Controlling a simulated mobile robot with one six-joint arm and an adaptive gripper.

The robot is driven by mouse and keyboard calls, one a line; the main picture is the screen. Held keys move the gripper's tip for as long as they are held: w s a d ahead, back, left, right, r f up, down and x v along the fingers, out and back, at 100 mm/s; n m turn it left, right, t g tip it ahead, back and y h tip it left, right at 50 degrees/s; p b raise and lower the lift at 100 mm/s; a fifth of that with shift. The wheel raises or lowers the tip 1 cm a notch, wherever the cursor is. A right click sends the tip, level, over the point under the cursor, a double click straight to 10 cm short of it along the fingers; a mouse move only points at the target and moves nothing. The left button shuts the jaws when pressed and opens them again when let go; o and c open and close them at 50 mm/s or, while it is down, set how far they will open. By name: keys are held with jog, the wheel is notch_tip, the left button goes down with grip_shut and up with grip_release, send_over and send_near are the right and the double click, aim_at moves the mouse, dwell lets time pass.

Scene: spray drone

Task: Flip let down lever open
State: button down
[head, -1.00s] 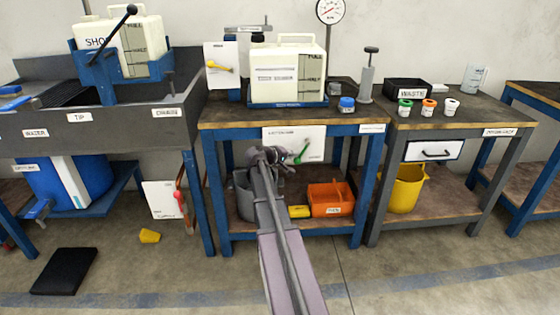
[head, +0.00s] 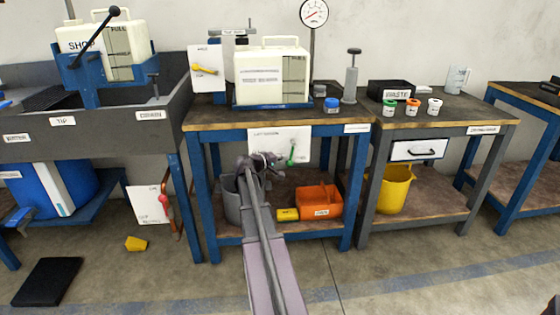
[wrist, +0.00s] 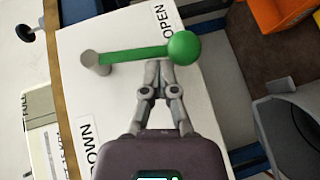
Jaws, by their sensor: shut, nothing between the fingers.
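The let down lever is a green bar with a round knob (wrist: 183,47), on a white panel (wrist: 125,95) whose labels show "OPEN" near the knob and "DOWN" at the other end. In the wrist view the bar runs from a grey pivot at left to the knob at right. My gripper (wrist: 160,66) is shut and empty. Its fingertips are at the bar's near side, close to the knob; I cannot tell whether they touch. In the head view the green lever (head: 291,153) is on the panel under the middle bench's top, just right of my gripper (head: 268,162).
The bench's wooden edge (head: 230,125) lies above the panel. A grey bucket (head: 230,200), an orange bin (head: 318,200) and a yellow block (head: 288,214) are on the lower shelf. Other panels carry a yellow lever (head: 203,69) and a red lever (head: 163,199).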

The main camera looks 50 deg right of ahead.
dwell(0.4)
jog(key=w+p+v, duration=0.2)
jog(key=w+v, duration=0.1)
jog(key=v, duration=1)
jog(key=shift+d+f, duration=0.25)
jog(key=shift+f, duration=0.05)
jog(key=shift+s, duration=0.1)
dwell(0.3)
